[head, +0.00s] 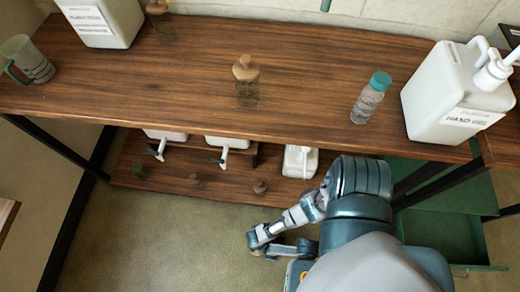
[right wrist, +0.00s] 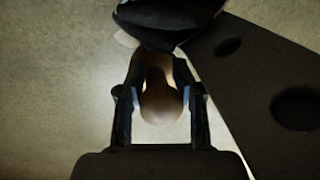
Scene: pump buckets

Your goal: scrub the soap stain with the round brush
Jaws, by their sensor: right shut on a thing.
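In the right wrist view my right gripper (right wrist: 158,78) is shut on a tan, round-ended knob, which looks like the handle of the round brush (right wrist: 162,106). A dark rounded shape (right wrist: 168,25) lies beyond the fingertips; I cannot tell whether it is the brush's head. In the head view my right arm reaches down in front of the table, over the floor; its gripper and the brush cannot be made out there. My left gripper is not in view. I cannot make out a soap stain in either view.
The wooden table (head: 310,50) carries a hand gel jug (head: 440,95), a teal-capped bottle (head: 371,98), a tan-topped item (head: 246,80), a mug (head: 29,61) and a white jug (head: 103,20). A lower shelf (head: 228,188) holds white containers. A green box (head: 440,232) stands right. Floor (head: 170,240) is clear.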

